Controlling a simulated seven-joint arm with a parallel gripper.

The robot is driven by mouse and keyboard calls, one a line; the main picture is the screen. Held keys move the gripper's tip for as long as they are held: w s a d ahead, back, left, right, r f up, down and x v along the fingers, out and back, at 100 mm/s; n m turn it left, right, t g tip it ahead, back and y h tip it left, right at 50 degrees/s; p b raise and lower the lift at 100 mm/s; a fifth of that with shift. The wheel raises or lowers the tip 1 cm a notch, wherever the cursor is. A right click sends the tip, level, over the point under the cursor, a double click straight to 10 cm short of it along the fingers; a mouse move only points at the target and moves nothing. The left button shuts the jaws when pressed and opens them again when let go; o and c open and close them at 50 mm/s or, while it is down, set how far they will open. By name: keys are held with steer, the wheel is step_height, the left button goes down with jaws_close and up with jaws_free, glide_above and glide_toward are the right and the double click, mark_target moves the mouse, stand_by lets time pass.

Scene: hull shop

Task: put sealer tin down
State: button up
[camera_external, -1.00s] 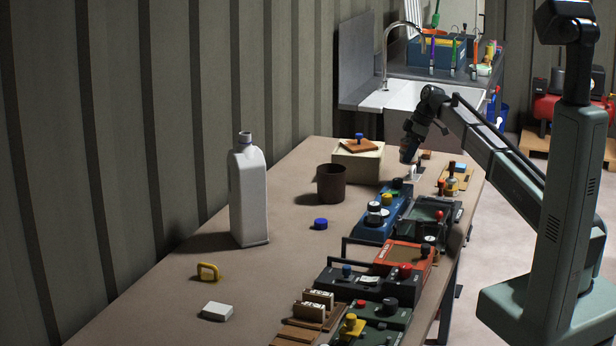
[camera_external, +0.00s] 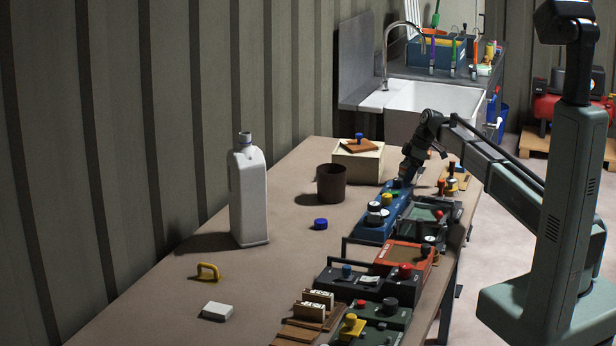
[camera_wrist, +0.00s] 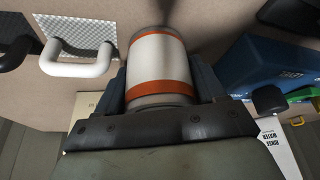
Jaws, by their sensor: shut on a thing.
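The sealer tin (camera_wrist: 158,66), white with orange bands, is between the two fingers of my gripper (camera_wrist: 162,82) in the wrist view. My gripper is shut on it. In the external view my gripper (camera_external: 406,172) points down low over the far right part of the bench (camera_external: 285,200), just behind the blue box (camera_external: 378,228). The tin cannot be made out there. Whether its base touches the bench is not clear.
The blue box also shows close to the tin's right in the wrist view (camera_wrist: 262,75). A white handle (camera_wrist: 78,68) is to its left. A brown cup (camera_external: 331,183), cream box (camera_external: 358,162) and white jug (camera_external: 248,195) stand farther left. Bench around the blue cap (camera_external: 320,224) is clear.

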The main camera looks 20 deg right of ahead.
steer(key=shift+f, duration=0.1)
steer(key=o, duration=1.3)
steer(key=v, duration=1.2)
